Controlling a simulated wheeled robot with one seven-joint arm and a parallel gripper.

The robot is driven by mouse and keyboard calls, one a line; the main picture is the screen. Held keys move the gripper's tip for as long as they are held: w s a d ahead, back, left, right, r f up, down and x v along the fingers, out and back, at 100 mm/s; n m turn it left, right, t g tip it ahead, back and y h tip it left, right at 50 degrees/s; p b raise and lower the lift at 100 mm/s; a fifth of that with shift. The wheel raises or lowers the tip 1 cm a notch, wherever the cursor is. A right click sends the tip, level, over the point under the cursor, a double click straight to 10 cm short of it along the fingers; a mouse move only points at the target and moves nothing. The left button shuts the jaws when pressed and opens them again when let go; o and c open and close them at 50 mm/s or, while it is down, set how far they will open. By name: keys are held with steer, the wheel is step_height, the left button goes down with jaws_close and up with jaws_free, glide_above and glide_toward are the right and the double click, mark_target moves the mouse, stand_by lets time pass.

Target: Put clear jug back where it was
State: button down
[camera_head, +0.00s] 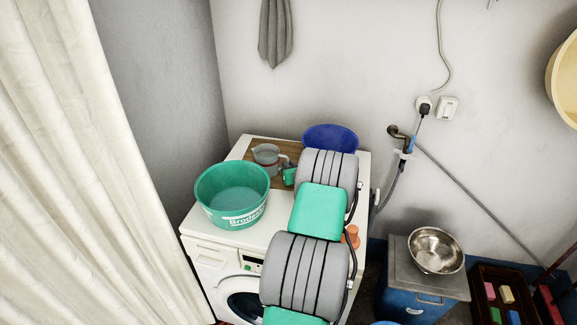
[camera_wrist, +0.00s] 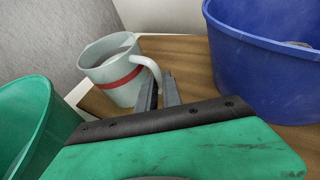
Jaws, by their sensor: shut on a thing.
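The clear jug (camera_head: 266,154) is a greyish see-through jug with a red band, upright at the back left of the washing machine top, over a brown wooden board (camera_head: 246,175). In the wrist view the jug (camera_wrist: 113,68) has its handle turned towards my gripper (camera_wrist: 162,92). My gripper (camera_head: 288,168) is shut on the jug's handle. The jug's base looks at or very near the board; I cannot tell whether it touches.
A green basin (camera_head: 232,196) stands just in front of the jug, and a blue tub (camera_head: 330,138) stands to its right. The white washing machine (camera_head: 215,250) carries them. A steel bowl (camera_head: 436,250) sits on a blue cabinet at right. A curtain (camera_head: 75,170) hangs at left.

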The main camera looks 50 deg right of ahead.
steer(key=c, duration=1.5)
jaws_free()
steer(key=shift+r+p, duration=0.15)
steer(key=shift+p, duration=0.15)
steer(key=b+v, duration=0.1)
steer(key=v, duration=1.1)
steer(key=shift+b, duration=0.4)
